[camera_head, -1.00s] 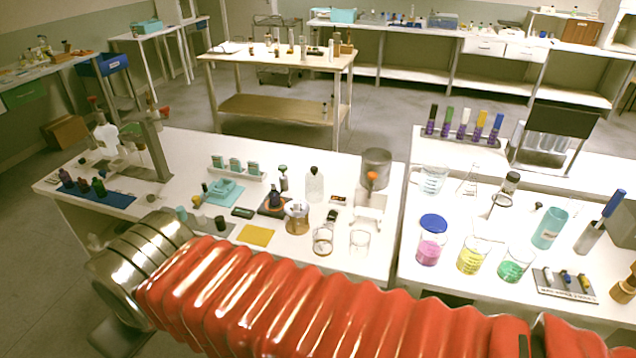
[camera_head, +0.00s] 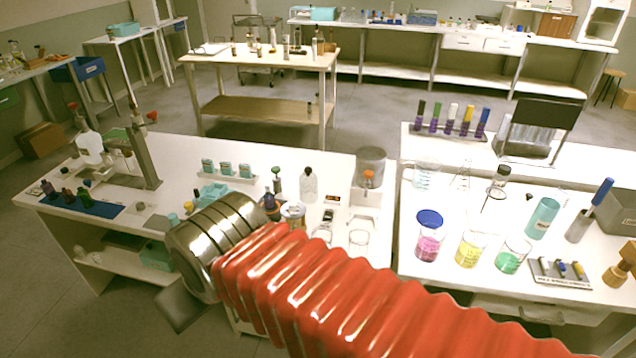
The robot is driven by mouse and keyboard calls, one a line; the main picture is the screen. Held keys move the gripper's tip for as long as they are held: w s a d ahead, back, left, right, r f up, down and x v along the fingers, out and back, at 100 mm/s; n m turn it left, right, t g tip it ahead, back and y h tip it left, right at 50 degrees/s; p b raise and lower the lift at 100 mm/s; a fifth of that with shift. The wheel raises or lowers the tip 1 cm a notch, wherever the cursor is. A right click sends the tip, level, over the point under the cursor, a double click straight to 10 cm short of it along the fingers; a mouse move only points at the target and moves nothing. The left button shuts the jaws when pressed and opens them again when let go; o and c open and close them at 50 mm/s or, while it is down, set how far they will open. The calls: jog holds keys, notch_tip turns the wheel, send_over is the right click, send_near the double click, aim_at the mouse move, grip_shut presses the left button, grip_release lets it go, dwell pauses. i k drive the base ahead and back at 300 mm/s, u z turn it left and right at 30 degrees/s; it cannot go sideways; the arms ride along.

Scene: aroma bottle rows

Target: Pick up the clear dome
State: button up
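I cannot single out the clear dome with certainty. A smoky see-through cover (camera_head: 371,166) stands on a white stand at the back of the near left table, with an orange piece under it. A round clear vessel with an amber base (camera_head: 293,214) stands farther left, partly hidden by my arm. My arm, with red ribbed sleeve and metal drum, crosses the foreground over the table's front edge. My gripper's fingers do not show.
A clear bottle (camera_head: 308,184) and a rack of pale green jars (camera_head: 227,171) stand behind my arm. The right table holds beakers of pink (camera_head: 428,238), yellow (camera_head: 470,249) and green liquid (camera_head: 511,256). Dark bottles stand on a blue mat (camera_head: 96,207) at the left.

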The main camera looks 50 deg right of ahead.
aim_at(308, 180)
jog(key=i, duration=1)
